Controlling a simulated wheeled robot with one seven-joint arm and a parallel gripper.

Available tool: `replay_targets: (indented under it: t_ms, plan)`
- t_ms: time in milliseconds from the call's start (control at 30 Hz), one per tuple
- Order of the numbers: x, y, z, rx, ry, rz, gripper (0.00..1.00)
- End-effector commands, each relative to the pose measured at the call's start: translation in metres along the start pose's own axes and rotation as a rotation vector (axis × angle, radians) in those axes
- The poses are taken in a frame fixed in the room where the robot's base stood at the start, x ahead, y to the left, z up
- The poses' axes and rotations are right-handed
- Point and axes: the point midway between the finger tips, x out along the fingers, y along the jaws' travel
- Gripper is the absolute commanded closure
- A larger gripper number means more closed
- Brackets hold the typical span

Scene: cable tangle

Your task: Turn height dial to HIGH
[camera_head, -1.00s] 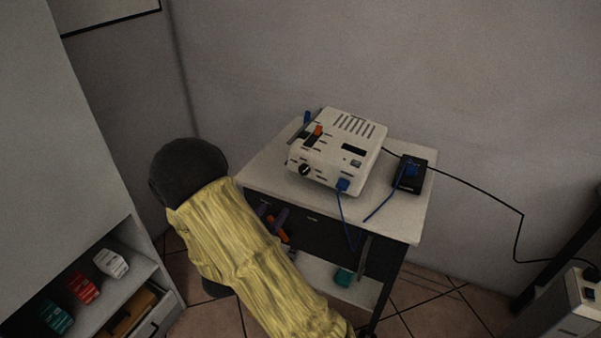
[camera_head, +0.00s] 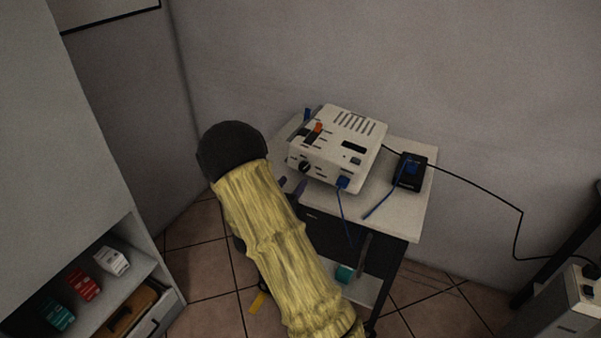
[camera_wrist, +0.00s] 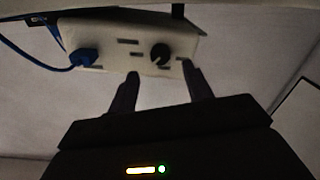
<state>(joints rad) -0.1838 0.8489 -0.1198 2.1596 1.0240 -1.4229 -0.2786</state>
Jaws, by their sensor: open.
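The white box-shaped unit (camera_head: 345,140) stands on the small white-topped cart. A round black dial (camera_head: 305,167) sits on its front face; it also shows in the wrist view (camera_wrist: 160,55). I cannot read which setting it points to. My gripper is open in the wrist view (camera_wrist: 161,75), with its two dark fingers apart and the dial just beyond and between the fingertips. I cannot tell whether they touch it. In the head view my yellow-sleeved arm reaches up to the cart's left side, and the fingers are mostly hidden.
A blue cable plugs into the unit's front (camera_head: 343,183), near the dial. A black box (camera_head: 410,171) with a blue plug lies at the right on the cart top (camera_head: 395,212). A black cable runs right along the wall. A shelf with small boxes stands at left.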

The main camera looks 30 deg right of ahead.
Motion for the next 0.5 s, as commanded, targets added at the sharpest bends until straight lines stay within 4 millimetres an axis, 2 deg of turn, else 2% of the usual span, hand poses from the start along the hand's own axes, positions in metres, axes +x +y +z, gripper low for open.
replay_targets:
  t_ms: [100, 300, 500]
  plan:
    - [0.022, 0.001, 0.0, 0.0, -0.001, 0.004, 0.5]
    - [0.052, 0.001, 0.0, 0.0, 0.0, 0.002, 0.5]
    - [0.063, 0.0, 0.0, -0.001, 0.0, 0.0, 0.5]
